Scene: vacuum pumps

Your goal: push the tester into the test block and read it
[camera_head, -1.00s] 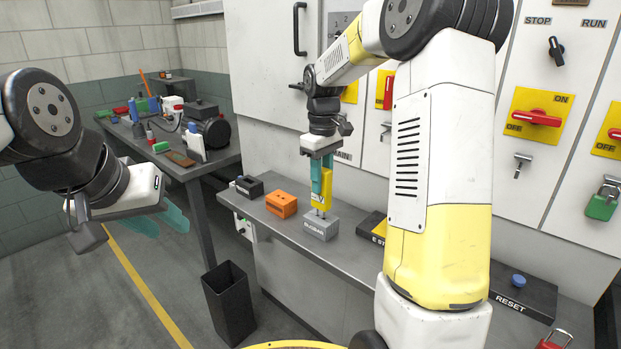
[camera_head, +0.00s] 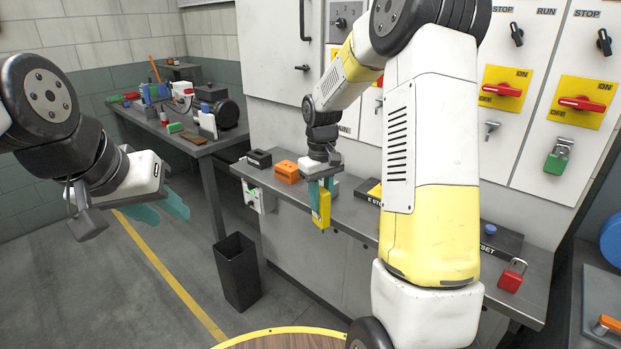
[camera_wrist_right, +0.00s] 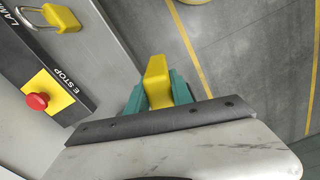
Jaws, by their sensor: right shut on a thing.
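The yellow tester (camera_head: 321,208) hangs upright in my right gripper (camera_head: 321,190), whose teal fingers are shut on it. It is in front of the bench edge, with its lower end over no surface that I can make out. The right wrist view also shows the tester (camera_wrist_right: 157,78) between the teal fingers. The grey test block (camera_head: 334,185) on the bench is mostly hidden behind the gripper and tester; the tester looks apart from it. My left gripper (camera_head: 160,210) is empty at the left, its teal fingers spread. No reading on the tester can be made out.
An orange block (camera_head: 286,172) and a black block (camera_head: 259,158) stand on the bench left of the test block. An E-stop box (camera_wrist_right: 38,100) and a red padlock (camera_head: 512,275) lie to the right. A dark bin (camera_head: 237,271) stands on the floor below.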

